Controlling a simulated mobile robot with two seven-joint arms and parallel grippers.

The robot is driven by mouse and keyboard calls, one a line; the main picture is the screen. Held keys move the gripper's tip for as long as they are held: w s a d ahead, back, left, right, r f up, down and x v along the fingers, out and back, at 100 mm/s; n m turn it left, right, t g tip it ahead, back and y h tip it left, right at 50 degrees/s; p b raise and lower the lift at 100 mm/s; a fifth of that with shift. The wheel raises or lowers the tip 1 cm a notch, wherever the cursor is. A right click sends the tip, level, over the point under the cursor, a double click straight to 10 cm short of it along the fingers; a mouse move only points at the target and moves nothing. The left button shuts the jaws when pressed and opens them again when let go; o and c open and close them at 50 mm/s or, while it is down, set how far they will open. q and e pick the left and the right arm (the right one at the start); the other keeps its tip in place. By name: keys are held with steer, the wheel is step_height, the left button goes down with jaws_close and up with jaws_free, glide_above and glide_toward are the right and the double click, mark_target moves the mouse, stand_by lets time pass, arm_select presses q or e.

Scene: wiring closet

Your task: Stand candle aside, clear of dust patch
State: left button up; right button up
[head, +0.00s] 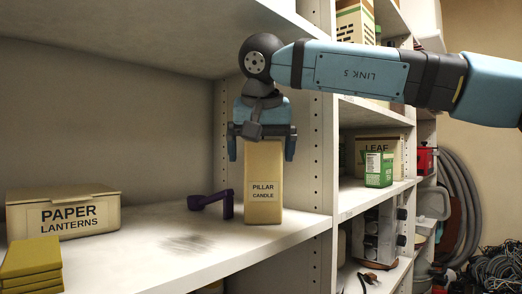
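The candle (264,205) is a tall tan box labelled "PILLAR CANDLE". It stands upright on the white shelf near its right end. The dust patch (188,244) is a grey smudge on the shelf, left of the candle and nearer the front, with clear shelf between them. My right gripper (262,155) is above the candle, pointing down. Its fingers are spread wide on either side of the candle's top, with a visible gap on the left. My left gripper is not in view.
A purple scoop-like object (212,202) lies close left of the candle. A "PAPER LANTERNS" box (64,213) and stacked yellow packs (30,268) are at left. A shelf upright (318,150) stands right of the candle. Bare shelf lies around the dust.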

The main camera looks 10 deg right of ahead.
steer(key=shift+s+r, duration=0.2)
steer(key=shift+s, duration=0.2)
steer(key=shift+r+b, duration=0.15)
steer(key=shift+b, duration=0.15)
steer(key=shift+s+a+r, duration=0.1)
steer(key=shift+s, duration=0.2)
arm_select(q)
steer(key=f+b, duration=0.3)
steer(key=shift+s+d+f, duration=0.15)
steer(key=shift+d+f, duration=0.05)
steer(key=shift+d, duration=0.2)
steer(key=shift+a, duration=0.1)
arm_select(e)
steer(key=s+a, duration=0.2)
steer(key=s, duration=0.9)
steer(key=shift+s+a+r, duration=0.15)
steer(key=shift+s+r, duration=0.05)
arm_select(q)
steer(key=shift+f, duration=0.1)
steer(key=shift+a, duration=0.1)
